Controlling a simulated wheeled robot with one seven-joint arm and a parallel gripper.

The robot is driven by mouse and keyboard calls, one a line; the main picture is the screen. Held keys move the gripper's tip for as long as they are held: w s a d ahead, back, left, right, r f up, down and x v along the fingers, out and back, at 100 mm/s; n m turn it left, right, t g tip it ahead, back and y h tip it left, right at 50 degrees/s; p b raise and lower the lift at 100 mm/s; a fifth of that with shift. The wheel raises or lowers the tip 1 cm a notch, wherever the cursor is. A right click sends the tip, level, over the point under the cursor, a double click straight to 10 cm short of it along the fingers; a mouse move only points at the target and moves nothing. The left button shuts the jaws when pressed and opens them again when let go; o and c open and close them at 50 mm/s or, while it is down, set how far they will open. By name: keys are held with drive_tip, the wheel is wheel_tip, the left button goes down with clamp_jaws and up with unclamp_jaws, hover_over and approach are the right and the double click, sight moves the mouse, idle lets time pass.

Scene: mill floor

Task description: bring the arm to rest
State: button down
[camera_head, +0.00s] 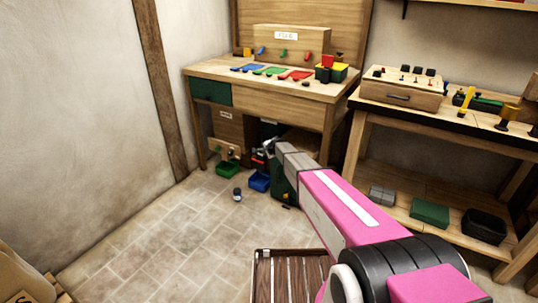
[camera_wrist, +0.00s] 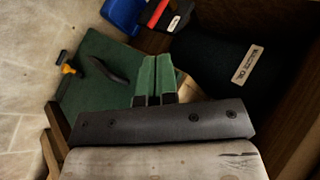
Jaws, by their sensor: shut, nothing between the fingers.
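My pink arm (camera_head: 345,205) reaches from the lower right of the head view towards the floor in front of the wooden workbench. Its grey far end bends down near the bench's right front leg. My gripper shows in the wrist view (camera_wrist: 155,80), with its two green fingers side by side, shut and empty. In the head view the fingertips cannot be made out clearly. Below the fingers in the wrist view lies a dark green flat surface (camera_wrist: 82,88), with a black curved piece (camera_wrist: 107,71) and a small yellow-and-black piece (camera_wrist: 67,67) near it.
The workbench (camera_head: 270,92) carries coloured pieces. A second bench (camera_head: 440,115) stands right, with a lower shelf. Under the workbench are a green bin (camera_head: 228,169) and a blue bin (camera_head: 260,182). A slatted wooden piece (camera_head: 285,275) lies front centre. The tiled floor left is mostly clear.

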drive_tip(key=s+d+r+n+g+h, duration=0.1)
drive_tip(key=s+d, duration=0.6)
drive_tip(key=s, duration=0.9)
drive_tip(key=s+d+r+n+g+h, duration=0.2)
drive_tip(key=s+d+r+n+g, duration=0.2)
drive_tip(key=s, duration=1.2)
drive_tip(key=s+d+r+n+g+h, duration=0.2)
drive_tip(key=s+d+n, duration=0.4)
drive_tip(key=s+d, duration=0.4)
drive_tip(key=s+r+g, duration=0.1)
drive_tip(key=s+r, duration=0.1)
drive_tip(key=s, duration=0.3)
drive_tip(key=shift+s+d+r+n, duration=0.3)
drive_tip(key=shift+s, duration=0.1)
